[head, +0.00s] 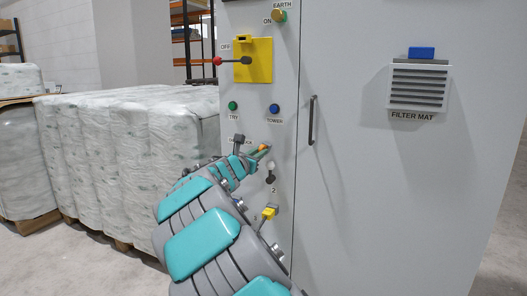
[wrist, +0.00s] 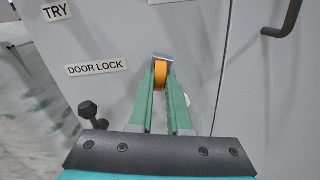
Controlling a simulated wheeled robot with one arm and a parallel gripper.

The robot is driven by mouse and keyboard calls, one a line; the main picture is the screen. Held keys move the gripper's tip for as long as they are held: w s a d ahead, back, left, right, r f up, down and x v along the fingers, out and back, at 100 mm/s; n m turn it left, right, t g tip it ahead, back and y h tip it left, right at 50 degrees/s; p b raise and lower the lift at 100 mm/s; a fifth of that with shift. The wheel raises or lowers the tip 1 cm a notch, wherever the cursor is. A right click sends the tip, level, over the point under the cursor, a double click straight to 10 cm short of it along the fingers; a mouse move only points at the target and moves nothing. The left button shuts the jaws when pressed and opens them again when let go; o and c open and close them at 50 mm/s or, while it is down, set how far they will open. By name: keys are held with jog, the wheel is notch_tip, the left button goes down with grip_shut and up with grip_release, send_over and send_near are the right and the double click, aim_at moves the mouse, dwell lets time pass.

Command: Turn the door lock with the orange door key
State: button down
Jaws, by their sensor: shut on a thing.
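The orange door key (wrist: 160,78) is between the fingertips of my gripper (wrist: 161,85) in the wrist view. My gripper is shut on it, with the key pointing at the cabinet panel. A small grey metal piece (wrist: 163,57) shows at the far end of the key, at the panel; I cannot tell how deep the key sits in the lock. The "DOOR LOCK" label (wrist: 96,68) is on the panel to the left. In the head view the orange key (head: 263,148) shows at my gripper (head: 262,152), close to the panel; the lock itself is hidden.
A dark knob (wrist: 88,110) sticks out left of my gripper. The door handle (head: 311,120) is to the right. Above are a yellow switch plate (head: 262,68) with a red-tipped lever, and green and blue buttons. A yellow part (head: 270,212) sits below. Wrapped bales (head: 130,150) stand at left.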

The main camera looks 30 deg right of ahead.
jog(key=n, duration=0.3)
jog(key=c, duration=0.8)
grip_release()
jog(key=v, duration=0.7)
jog(key=shift+s+a+b, duration=0.25)
jog(key=shift+a+b, duration=0.05)
jog(key=shift+a, duration=0.05)
